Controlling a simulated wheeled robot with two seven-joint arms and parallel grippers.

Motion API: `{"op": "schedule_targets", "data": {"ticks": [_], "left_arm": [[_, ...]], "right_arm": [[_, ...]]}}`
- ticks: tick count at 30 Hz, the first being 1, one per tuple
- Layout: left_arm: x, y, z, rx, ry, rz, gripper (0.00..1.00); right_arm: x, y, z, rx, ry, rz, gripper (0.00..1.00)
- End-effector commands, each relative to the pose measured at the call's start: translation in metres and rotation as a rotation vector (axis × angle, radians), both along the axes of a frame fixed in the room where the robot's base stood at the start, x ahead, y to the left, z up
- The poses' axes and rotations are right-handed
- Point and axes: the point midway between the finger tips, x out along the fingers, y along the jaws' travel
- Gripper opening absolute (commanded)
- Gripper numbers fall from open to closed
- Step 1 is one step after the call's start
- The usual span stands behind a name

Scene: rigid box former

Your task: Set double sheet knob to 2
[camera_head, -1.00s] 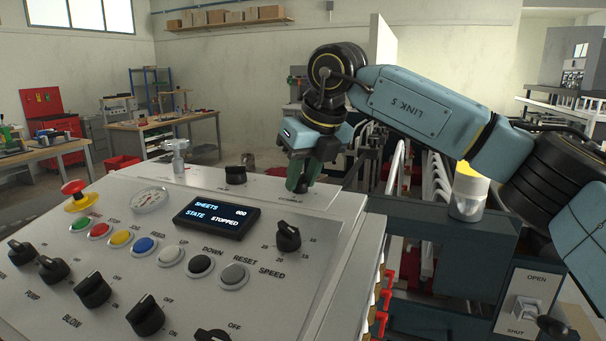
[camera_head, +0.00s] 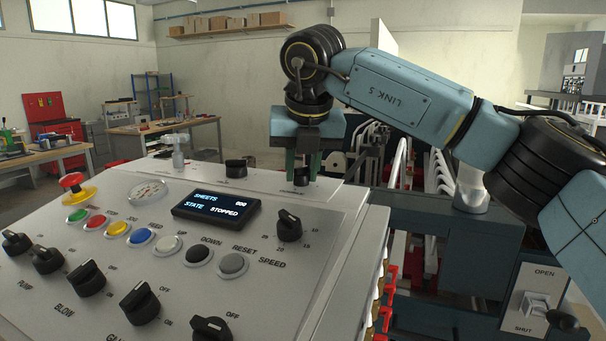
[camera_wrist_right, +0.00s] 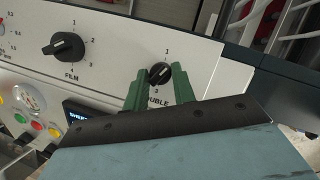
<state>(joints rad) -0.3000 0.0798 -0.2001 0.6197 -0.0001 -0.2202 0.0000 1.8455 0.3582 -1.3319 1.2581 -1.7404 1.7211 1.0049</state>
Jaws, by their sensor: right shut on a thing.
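The double sheet knob (camera_wrist_right: 160,73) is a small black knob over the label "DOUBLE" in the right wrist view. A "1" shows just above it; I cannot clearly read which number its pointer faces. My right gripper (camera_wrist_right: 159,86) has its two green fingers on either side of the knob and is shut on it. In the head view my right gripper (camera_head: 302,168) points down at the far right corner of the sloped panel, and its fingers hide most of the knob there. My left gripper is not in view.
The film knob (camera_wrist_right: 68,46) sits left of the double knob, also in the head view (camera_head: 236,168). A display (camera_head: 216,211) reads "STOPPED". A speed knob (camera_head: 289,226) and coloured buttons lie nearer on the panel (camera_head: 330,225). Machine rails (camera_head: 440,185) stand to the right.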

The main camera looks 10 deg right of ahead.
Motion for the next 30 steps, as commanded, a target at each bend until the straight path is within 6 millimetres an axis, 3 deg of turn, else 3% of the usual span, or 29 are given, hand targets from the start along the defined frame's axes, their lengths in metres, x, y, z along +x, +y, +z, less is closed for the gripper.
{"op": "schedule_targets", "data": {"ticks": [14, 30], "left_arm": [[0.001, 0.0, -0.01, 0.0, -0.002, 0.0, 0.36], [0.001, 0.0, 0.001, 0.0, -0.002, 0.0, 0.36]], "right_arm": [[0.001, 0.004, 0.001, 0.001, -0.003, -0.456, 0.03], [0.003, 0.006, 0.002, 0.001, -0.003, -0.905, 0.03]]}}
